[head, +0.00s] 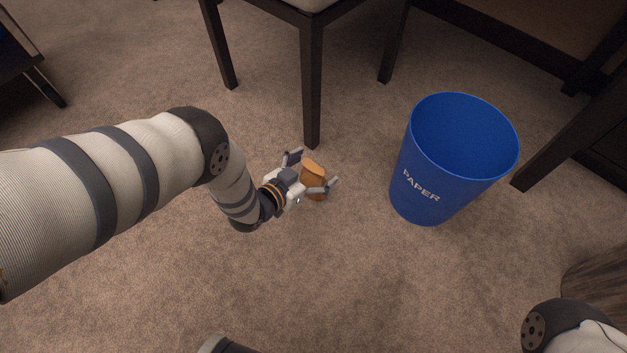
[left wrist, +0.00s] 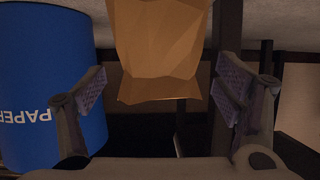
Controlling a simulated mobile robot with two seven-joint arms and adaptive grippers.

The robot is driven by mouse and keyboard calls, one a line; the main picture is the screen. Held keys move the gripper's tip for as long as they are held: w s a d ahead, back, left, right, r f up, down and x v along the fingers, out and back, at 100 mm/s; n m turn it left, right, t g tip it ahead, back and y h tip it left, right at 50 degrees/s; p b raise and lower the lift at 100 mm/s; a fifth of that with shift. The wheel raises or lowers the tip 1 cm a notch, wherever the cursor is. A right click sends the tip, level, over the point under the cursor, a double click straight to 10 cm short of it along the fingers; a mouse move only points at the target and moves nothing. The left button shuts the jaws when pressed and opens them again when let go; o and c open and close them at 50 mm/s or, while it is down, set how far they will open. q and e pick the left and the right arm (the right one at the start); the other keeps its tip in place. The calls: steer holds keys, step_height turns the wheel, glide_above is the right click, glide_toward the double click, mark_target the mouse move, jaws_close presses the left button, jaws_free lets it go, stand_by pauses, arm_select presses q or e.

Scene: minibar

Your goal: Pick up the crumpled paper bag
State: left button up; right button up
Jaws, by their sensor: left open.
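The crumpled paper bag (head: 313,178) is brown-orange and rests on the carpet, left of the blue bin. My left gripper (head: 314,172) is open, its fingers on either side of the bag in the head view. In the left wrist view the bag (left wrist: 160,50) hangs into the picture from the top, between the two open fingers (left wrist: 163,95). Gaps show between the bag and both fingers. In the head view the gripper's palm hides part of the bag.
A blue bin (head: 422,187) marked PAPER stands right of the bag. A chair's dark leg (head: 311,90) comes down just behind the bag. More dark furniture (head: 515,45) stands at the upper right. The carpet (head: 370,290) in front is clear.

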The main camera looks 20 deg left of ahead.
arm_select(q)
steer(key=c, duration=0.9)
steer(key=shift+o, duration=0.2)
